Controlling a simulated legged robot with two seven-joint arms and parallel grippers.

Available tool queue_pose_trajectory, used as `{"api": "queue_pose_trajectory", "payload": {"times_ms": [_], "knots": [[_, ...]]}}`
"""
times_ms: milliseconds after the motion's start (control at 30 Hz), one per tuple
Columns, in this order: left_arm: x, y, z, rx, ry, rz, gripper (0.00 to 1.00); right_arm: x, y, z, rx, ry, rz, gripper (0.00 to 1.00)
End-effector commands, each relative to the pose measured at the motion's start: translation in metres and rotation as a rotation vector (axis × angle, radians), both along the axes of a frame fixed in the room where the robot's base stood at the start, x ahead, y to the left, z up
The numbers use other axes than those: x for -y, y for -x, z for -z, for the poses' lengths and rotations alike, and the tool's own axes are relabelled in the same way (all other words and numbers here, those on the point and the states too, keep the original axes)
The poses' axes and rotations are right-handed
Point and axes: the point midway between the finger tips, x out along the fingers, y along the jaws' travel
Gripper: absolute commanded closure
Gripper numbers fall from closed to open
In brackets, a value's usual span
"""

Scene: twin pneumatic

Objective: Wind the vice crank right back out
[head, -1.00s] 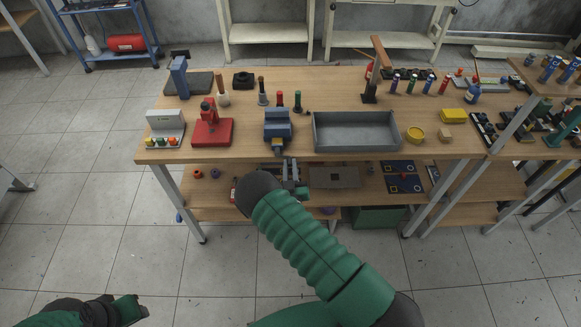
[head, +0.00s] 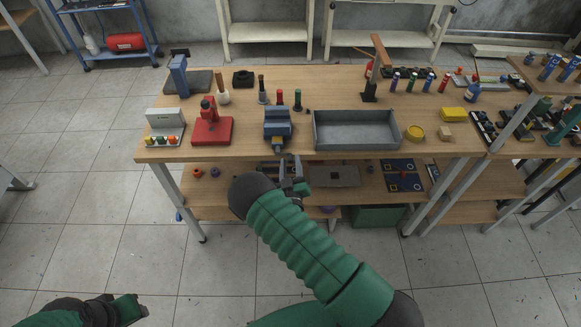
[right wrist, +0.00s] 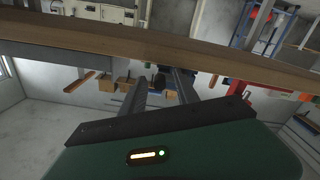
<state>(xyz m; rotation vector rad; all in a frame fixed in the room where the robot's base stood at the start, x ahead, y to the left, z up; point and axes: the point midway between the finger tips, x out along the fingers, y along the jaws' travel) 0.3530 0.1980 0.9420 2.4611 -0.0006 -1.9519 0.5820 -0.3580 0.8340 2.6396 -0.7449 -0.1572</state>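The blue vice (head: 277,124) stands at the front edge of the workbench in the head view, with a small yellow part on its front. I cannot make out the crank clearly. My right gripper (head: 290,160) is just below and in front of the vice, at the bench edge. Its two fingers stand apart, and they also show apart in the right wrist view (right wrist: 161,80). I see nothing clearly held between them. My left gripper (head: 136,308) is low at the left, far from the bench, and its fingers are too unclear to judge.
The wooden workbench (head: 340,87) carries a red press (head: 211,129) left of the vice and a grey tray (head: 355,146) right of it. A grey box with coloured buttons (head: 165,123) stands at the left. A lower shelf (head: 230,202) runs beneath. The floor in front is clear.

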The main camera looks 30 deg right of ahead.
Motion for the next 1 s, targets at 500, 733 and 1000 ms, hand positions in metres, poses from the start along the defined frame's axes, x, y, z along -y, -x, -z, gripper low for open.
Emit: {"api": "queue_pose_trajectory", "payload": {"times_ms": [500,733,1000], "knots": [[0.0,0.0,0.009,0.0,0.0,0.0,0.64,-0.062,0.099,0.003,-0.006,0.001,-0.003,0.63],[0.0,0.0,0.012,0.0,0.0,0.0,0.64,-0.085,0.137,0.002,-0.003,0.0,-0.001,0.63],[0.0,0.0,0.012,0.0,0.0,0.0,0.64,-0.09,0.143,0.001,-0.001,0.001,-0.001,0.63]]}}
